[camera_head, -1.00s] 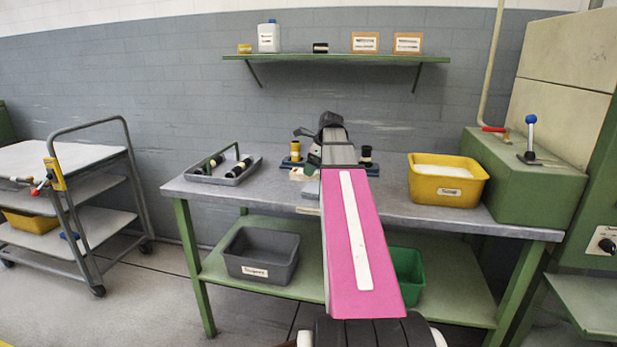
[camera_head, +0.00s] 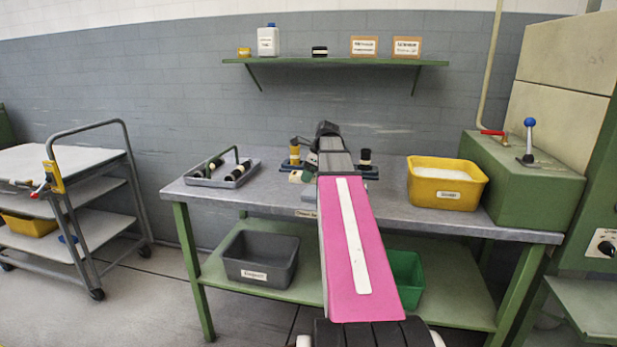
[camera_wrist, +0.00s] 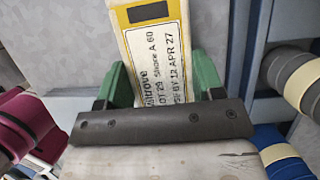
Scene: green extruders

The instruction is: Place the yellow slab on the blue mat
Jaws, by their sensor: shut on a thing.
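The yellow slab (camera_wrist: 150,50) is in the wrist view, with a yellow edge and a large white printed label. It lies between the two green fingers of my gripper (camera_wrist: 158,80), which is shut on it. The slab's far end runs out of the top of the wrist view. In the head view, my arm hides the gripper and slab. A dark blue flat piece (camera_head: 371,172) shows on the bench on both sides of my arm; I cannot tell whether it is the blue mat. Whether the slab touches anything below is not clear.
Banded rollers (camera_wrist: 300,80) stand close on the right in the wrist view. On the bench (camera_head: 400,208) are a grey tray with dark rollers (camera_head: 222,173) at left and a yellow bin (camera_head: 447,200) at right. A shelf (camera_head: 335,62) hangs above.

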